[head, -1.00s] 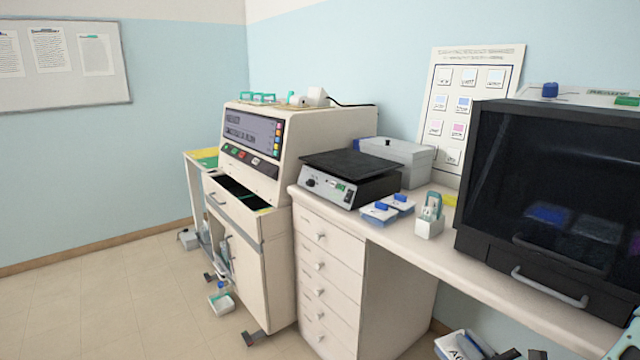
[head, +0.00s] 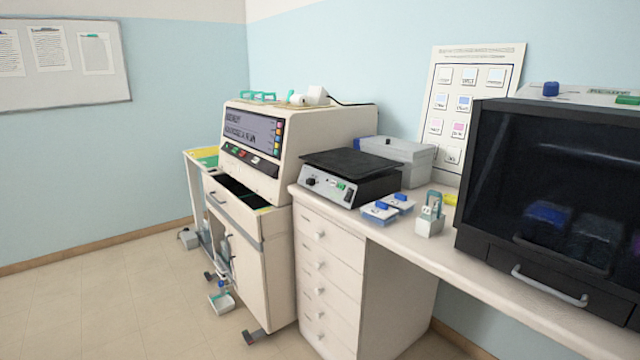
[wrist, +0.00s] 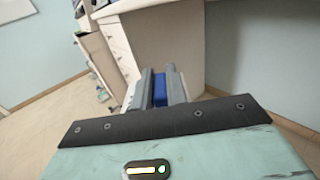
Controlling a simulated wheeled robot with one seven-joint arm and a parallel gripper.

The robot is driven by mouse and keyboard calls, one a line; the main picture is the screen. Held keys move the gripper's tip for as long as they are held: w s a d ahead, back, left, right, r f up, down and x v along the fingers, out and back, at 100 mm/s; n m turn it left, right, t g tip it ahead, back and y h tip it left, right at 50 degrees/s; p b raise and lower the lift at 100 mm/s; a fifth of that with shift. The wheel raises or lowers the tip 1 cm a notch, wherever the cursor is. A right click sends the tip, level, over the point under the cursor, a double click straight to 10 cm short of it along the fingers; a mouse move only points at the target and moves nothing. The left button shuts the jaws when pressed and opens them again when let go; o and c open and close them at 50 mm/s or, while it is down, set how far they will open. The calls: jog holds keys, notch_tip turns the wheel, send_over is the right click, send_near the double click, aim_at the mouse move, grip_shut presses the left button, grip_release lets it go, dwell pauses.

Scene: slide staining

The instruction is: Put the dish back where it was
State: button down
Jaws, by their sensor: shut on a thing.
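My gripper (wrist: 161,88) shows in the wrist view, its two grey fingers shut on a blue knob (wrist: 160,90). The rest of the held dish is hidden behind the fingers and wrist. The gripper is not in the head view now. More blue-topped dishes (head: 546,214) show dimly behind the dark glass of a cabinet (head: 545,170).
The bench (head: 480,246) has bare top in front of the cabinet. A flat black-topped device (head: 345,180), a grey box (head: 398,155) and a white holder with a green handle (head: 430,222) stand on it. A drawer of the big machine (head: 238,198) is open. Floor is clear at left.

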jog(key=shift+s+a+r, duration=0.15)
jog(key=shift+a+r, duration=0.1)
jog(key=shift+a, duration=0.05)
jog(key=w+a+r, duration=0.1)
jog(key=a+r, duration=0.1)
jog(key=w+a+r, duration=0.2)
jog(key=shift+w+r, duration=0.25)
jog(key=s+d+f, duration=0.4)
jog(key=f, duration=0.1)
jog(key=shift+d, duration=0.15)
